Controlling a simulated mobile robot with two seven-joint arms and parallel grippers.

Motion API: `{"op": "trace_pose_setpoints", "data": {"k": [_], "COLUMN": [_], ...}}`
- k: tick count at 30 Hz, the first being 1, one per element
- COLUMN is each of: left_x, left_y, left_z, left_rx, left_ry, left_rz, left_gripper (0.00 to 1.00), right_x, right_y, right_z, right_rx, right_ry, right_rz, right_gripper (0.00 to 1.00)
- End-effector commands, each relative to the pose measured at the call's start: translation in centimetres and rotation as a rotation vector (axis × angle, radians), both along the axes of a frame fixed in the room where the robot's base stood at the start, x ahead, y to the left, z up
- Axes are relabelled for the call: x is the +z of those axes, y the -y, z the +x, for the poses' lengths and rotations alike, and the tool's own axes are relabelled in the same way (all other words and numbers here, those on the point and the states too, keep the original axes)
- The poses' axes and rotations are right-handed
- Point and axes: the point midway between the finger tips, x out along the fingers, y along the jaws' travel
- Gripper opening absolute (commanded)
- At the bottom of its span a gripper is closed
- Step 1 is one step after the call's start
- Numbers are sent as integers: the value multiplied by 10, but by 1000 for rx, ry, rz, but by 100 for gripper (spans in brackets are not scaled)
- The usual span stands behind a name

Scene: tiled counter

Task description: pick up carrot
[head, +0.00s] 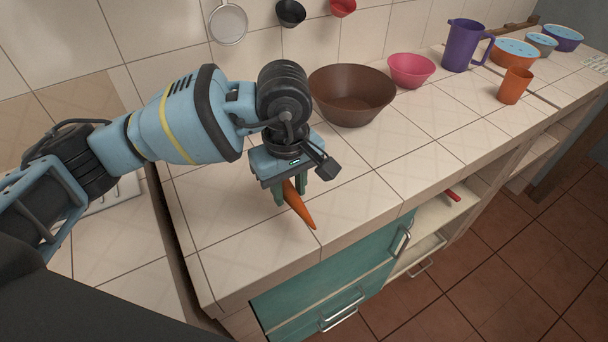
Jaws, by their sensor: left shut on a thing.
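The carrot (299,206) is orange and long. Its thin tip points toward the front of the tiled counter (225,235), and its upper end is hidden behind my left gripper. My left gripper (291,192) points down with its greenish fingers on either side of the carrot, shut on it. The carrot is at or just above the counter near its front edge; I cannot tell if it touches the tiles. My right gripper is not in view.
A brown bowl (352,98) stands just behind my left gripper. A pink bowl (411,70), a purple pitcher (463,46), an orange cup (514,86) and lidded bowls (514,53) stand further right. Tiles in front of the bowls are clear. Teal drawers (330,277) lie below the front edge.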

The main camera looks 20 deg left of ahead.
Motion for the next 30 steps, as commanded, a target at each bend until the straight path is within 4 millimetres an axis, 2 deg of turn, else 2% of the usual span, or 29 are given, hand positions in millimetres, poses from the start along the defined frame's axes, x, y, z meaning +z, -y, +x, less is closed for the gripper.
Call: {"op": "trace_pose_setpoints", "data": {"k": [6, 15, 21, 30], "left_x": [2, 7, 9, 10], "left_y": [-16, -31, -36, -36], "left_z": [-40, -80, -93, -96], "left_rx": [-3, 0, 1, 0], "left_ry": [-1, -1, 0, 0], "left_rz": [0, 1, 0, 0], "left_gripper": [7, 7, 7, 7], "right_x": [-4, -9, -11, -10], "right_y": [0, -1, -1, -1], "right_z": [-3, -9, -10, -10], "right_rx": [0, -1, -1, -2], "right_ry": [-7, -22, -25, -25], "right_rz": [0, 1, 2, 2], "right_gripper": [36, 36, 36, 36]}}
